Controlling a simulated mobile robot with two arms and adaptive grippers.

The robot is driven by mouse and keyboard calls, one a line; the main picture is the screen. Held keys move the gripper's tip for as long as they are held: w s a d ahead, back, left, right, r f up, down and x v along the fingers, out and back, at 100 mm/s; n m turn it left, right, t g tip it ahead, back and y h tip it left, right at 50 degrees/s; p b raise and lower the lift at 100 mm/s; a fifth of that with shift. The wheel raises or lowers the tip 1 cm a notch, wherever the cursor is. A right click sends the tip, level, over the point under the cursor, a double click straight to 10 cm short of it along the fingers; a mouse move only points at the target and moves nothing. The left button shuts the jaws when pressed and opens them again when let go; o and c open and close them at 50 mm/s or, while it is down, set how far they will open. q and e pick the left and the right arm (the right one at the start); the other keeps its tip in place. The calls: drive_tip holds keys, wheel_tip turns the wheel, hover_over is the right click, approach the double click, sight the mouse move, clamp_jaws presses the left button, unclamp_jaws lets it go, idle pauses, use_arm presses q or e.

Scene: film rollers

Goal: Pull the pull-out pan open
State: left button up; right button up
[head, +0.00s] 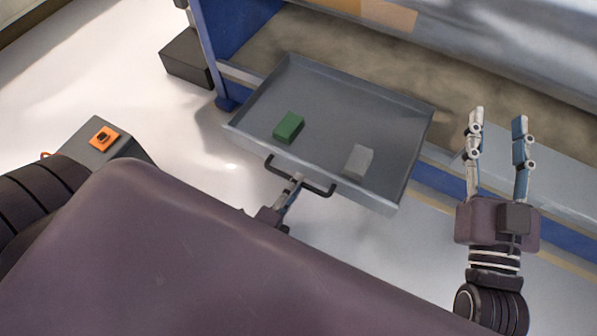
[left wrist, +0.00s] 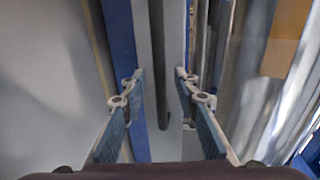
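The pull-out pan (head: 300,68) is a grey shallow tray that sticks out past the blue rail of the machine. Its dark bar handle (head: 322,190) is on the front wall. My left gripper (head: 297,178) is at the middle of the handle, partly hidden by my body. In the left wrist view, its fingers (left wrist: 161,80) are spread apart, with the dark handle bar (left wrist: 164,118) in the gap between them; firm contact does not show. My right gripper (head: 497,115) is open and empty, to the right of the pan.
A green block (head: 288,127) and a light grey block (head: 357,161) lie in the pan. The blue rail (head: 447,182) and the machine bed run behind it. A dark box with an orange button panel (head: 104,138) stands at left. The floor before the pan is clear.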

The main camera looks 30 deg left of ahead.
use_arm(q)
drive_tip(key=v, duration=0.9)
drive_tip(key=shift+s, duration=0.4)
